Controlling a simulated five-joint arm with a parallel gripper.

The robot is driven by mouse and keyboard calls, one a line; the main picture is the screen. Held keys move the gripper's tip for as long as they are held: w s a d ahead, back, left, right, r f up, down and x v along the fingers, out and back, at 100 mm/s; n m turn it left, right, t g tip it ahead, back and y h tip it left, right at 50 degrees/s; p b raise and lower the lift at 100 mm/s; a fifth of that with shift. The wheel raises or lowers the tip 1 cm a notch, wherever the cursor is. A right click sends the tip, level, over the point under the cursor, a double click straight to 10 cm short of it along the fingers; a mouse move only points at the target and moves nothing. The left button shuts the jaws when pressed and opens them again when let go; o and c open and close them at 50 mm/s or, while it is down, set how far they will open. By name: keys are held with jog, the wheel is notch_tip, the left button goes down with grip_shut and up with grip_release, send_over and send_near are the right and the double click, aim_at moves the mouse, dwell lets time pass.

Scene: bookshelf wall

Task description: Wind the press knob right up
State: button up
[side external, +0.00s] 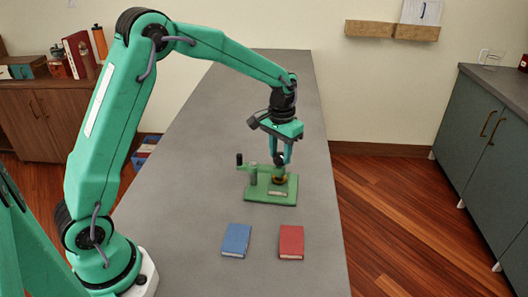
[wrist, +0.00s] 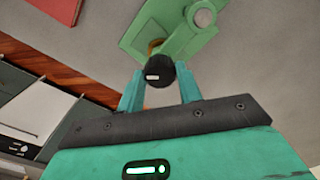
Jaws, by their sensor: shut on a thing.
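The press has a green base plate (side external: 258,195) on the grey table, with an upright post and a short black handle (side external: 239,159) on its left side. A brass-coloured part (side external: 279,179) sits low under my gripper (side external: 281,158). In the wrist view, the round black press knob (wrist: 160,72), with a small white mark on it, lies between the two green fingers of my gripper (wrist: 159,88). My gripper points down and is shut on the knob. The green press body (wrist: 180,30) shows beyond the knob. A pale flat piece (side external: 277,194) lies on the base plate, partly hidden.
A blue book (side external: 236,241) and a red book (side external: 291,242) lie flat on the grey table (side external: 190,200), in front of the press. The table is clear behind the press. Its right edge runs close to the press.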

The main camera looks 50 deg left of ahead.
aim_at(280, 155)
jog(key=n, duration=0.4)
jog(key=shift+r+n, duration=0.1)
jog(key=shift+n, duration=0.2)
jog(key=n, duration=0.4)
jog(key=shift+n, duration=0.3)
jog(key=o, duration=1)
jog(key=shift+r, duration=3.9)
